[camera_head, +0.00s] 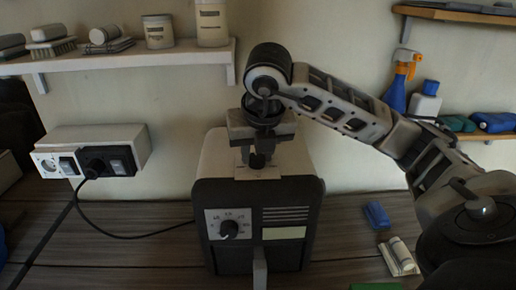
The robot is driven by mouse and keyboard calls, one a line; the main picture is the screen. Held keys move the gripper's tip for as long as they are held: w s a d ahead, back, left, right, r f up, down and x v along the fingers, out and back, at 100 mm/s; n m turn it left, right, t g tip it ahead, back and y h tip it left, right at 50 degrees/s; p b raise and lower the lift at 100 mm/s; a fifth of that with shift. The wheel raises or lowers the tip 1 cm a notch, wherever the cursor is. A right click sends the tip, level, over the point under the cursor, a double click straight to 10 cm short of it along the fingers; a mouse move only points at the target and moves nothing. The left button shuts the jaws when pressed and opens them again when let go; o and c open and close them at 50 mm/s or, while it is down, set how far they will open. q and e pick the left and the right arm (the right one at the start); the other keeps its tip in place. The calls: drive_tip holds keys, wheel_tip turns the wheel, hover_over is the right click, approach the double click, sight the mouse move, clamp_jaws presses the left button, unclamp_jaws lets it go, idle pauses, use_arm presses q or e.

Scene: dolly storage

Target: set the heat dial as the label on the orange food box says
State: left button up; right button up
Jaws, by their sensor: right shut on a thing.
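A boxy appliance (214,262) with a dark front stands on the wooden worktop. The round dark heat dial (229,229) sits on a pale marked plate at the left of its front; the marks are too small to read. My right gripper (258,160) reaches down at the appliance's top front edge, above and right of the dial and apart from it. It is shut on a small dark part there, mostly hidden by the fingers. I cannot tell what that part is. No orange food box shows. My left gripper is not in view.
A wall socket box (135,140) at the left has a black cable running to the appliance. A shelf (130,62) with jars and brushes hangs above. A blue object (377,215) and a pale packet (400,256) lie right of the appliance. A spray bottle (396,92) stands at the right.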

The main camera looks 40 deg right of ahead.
drive_tip(key=shift+r+m+g+h+p, duration=0.25)
drive_tip(key=shift+m+p, duration=0.25)
drive_tip(key=shift+m, duration=0.6)
drive_tip(key=shift+w+f+m+g+h+p, duration=0.1)
drive_tip(key=shift+m+g+h+p, duration=0.2)
drive_tip(key=shift+m, duration=0.3)
drive_tip(key=shift+f, duration=0.1)
drive_tip(key=o, duration=1)
